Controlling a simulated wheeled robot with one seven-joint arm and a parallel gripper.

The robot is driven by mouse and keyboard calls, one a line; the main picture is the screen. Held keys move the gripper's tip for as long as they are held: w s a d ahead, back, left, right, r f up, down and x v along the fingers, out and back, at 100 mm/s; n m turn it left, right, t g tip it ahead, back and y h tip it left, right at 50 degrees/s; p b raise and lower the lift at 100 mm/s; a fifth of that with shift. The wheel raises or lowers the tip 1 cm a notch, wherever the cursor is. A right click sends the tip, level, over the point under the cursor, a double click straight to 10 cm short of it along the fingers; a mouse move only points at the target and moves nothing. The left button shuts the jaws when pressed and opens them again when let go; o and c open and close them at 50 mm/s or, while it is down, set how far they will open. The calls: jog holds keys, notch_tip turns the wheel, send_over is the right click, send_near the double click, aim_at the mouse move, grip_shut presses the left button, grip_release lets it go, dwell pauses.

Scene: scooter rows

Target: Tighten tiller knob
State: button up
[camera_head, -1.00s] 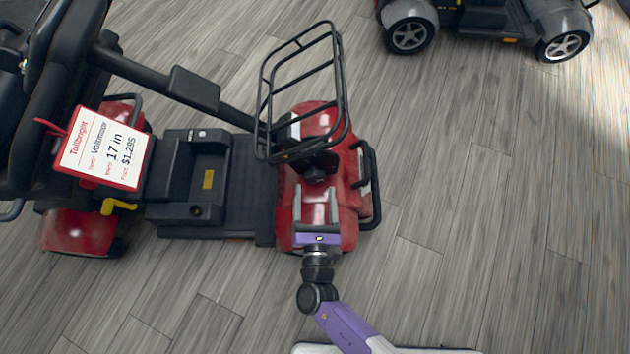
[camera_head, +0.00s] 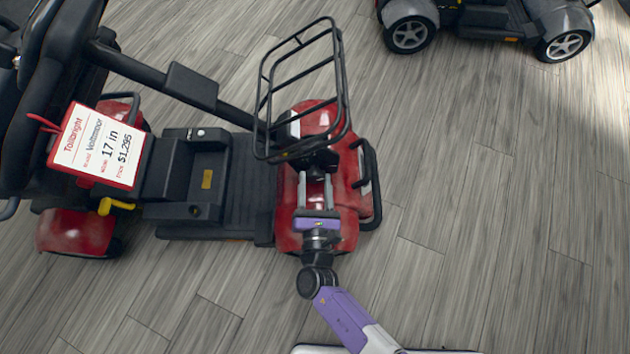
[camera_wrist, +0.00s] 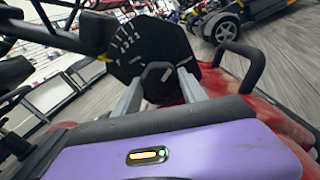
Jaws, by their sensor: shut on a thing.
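The red scooter (camera_head: 318,225) stands at the left centre of the head view, with its black tiller (camera_head: 140,70) slanting from the front basket to the upper left.
A black wire basket (camera_head: 300,90) rises just beyond my gripper. A black front bumper (camera_head: 370,185) is to its right. A price tag (camera_head: 98,145) hangs by the seat. Another scooter (camera_head: 480,20) stands at the top right. The wood floor (camera_head: 480,230) at right is clear.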

jog(key=shift+f, duration=0.1)
jog(key=m+b, duration=0.2)
jog(key=b, duration=0.1)
jog(key=shift+f, duration=0.15)
jog(key=shift+s+m+b, duration=0.1)
jog(key=shift+m+b, duration=1.25)
jog(key=shift+m, duration=0.55)
jog(key=shift+r, duration=0.2)
jog(key=o, duration=1.4)
jog(key=shift+c, duration=0.2)
